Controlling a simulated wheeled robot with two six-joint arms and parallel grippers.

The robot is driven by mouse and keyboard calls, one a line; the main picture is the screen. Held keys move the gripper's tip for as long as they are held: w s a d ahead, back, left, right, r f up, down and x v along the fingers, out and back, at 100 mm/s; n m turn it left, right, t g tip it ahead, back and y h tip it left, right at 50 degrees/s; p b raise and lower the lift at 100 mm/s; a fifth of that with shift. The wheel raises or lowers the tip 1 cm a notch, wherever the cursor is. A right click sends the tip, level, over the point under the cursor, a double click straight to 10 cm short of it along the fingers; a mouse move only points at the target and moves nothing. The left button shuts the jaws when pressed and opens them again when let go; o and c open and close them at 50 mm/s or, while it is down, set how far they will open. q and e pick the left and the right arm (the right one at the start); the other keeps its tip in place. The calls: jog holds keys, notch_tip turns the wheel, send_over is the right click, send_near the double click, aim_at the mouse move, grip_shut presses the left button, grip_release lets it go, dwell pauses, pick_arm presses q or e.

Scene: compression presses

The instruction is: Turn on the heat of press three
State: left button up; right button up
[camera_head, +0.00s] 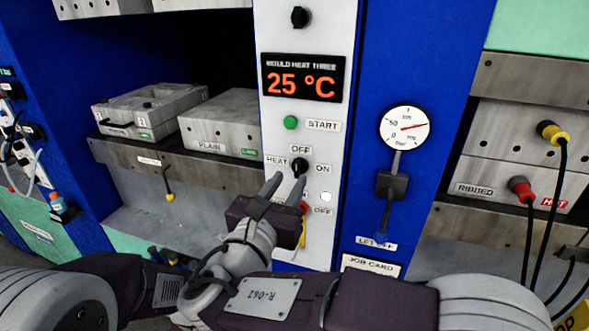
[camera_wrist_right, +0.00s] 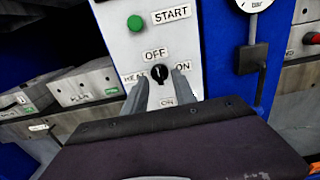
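The heat knob (camera_head: 299,166) is a small black switch on the white control panel (camera_head: 345,60), with labels HEAT, OFF above and ON to its right. It also shows in the right wrist view (camera_wrist_right: 160,73), where it appears upright, towards OFF. The display (camera_head: 302,79) reads MOULD HEAT THREE, 25 °C. My right gripper (camera_head: 288,180) is open and empty, pointing at the panel just below the knob. In the right wrist view its fingertips (camera_wrist_right: 161,77) lie on either side of the knob; whether they touch it is unclear. My left gripper is not in view.
A green START button (camera_head: 290,122) sits above the knob, and a white round lamp (camera_head: 326,196) sits at lower right. A red switch is partly hidden behind my gripper. A pressure gauge (camera_head: 406,127) with a lever is to the right. Mould blocks (camera_head: 222,125) stand left.

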aim_at(297, 167)
jog(key=x, duration=0.4)
jog(key=shift+w+a+p, duration=0.2)
jog(key=shift+w+p, duration=0.15)
jog(key=shift+w, duration=0.05)
jog(key=shift+w+d, duration=0.1)
jog(key=shift+w, duration=0.15)
jog(key=shift+w+d, duration=0.15)
jog(key=shift+d, duration=0.05)
jog(key=shift+a, duration=0.1)
grip_shut()
jog(key=shift+f, duration=0.1)
